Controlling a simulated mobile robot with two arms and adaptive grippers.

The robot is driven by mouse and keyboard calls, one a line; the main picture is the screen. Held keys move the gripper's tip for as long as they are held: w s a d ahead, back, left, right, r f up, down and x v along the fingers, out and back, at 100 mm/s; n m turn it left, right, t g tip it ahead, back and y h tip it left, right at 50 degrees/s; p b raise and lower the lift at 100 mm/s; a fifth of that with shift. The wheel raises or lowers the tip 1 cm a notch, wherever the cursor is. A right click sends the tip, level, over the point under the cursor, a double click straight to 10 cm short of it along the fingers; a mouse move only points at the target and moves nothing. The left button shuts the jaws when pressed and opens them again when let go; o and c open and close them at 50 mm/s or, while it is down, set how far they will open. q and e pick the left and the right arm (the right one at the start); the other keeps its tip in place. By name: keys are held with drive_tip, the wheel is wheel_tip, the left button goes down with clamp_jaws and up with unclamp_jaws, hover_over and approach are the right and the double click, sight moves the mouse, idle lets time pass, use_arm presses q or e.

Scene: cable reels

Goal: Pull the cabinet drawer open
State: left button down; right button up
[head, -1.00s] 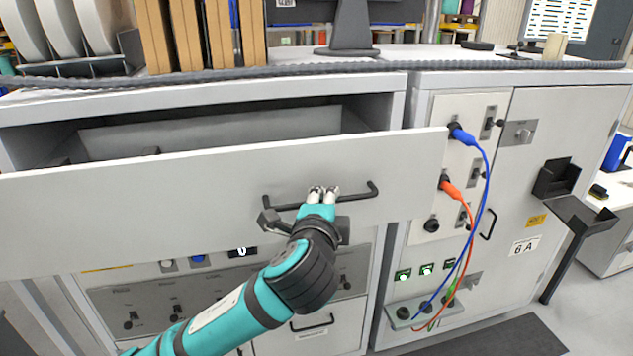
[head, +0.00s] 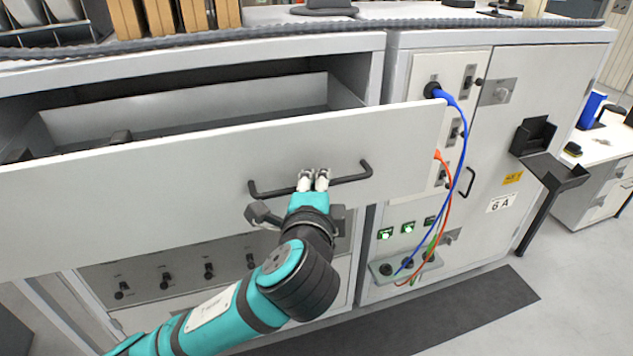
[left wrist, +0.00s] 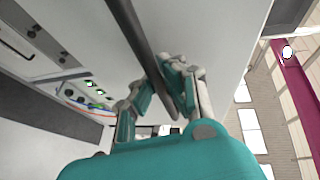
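The wide white cabinet drawer (head: 200,190) stands out from the cabinet (head: 250,50) in the head view, and its inside shows behind the front panel. Its dark bar handle (head: 352,178) runs across the front panel. My left gripper (head: 313,180) is at the middle of this handle, its fingertips close together over the bar. In the left wrist view, the handle (left wrist: 133,30) passes between the fingers of the left gripper (left wrist: 165,85), which look closed around it. The exact contact is partly hidden by the fingers. My right gripper is not in view.
A blue cable (head: 464,140) and an orange cable (head: 447,205) hang from the panel just right of the drawer. A dark bracket (head: 545,155) juts from the right cabinet door. A dark mat (head: 440,310) lies on the floor in front.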

use_arm(q)
drive_tip(key=c, duration=1.4)
unclamp_jaws()
drive_tip(key=shift+w+f, duration=0.1)
drive_tip(key=v, duration=1.2)
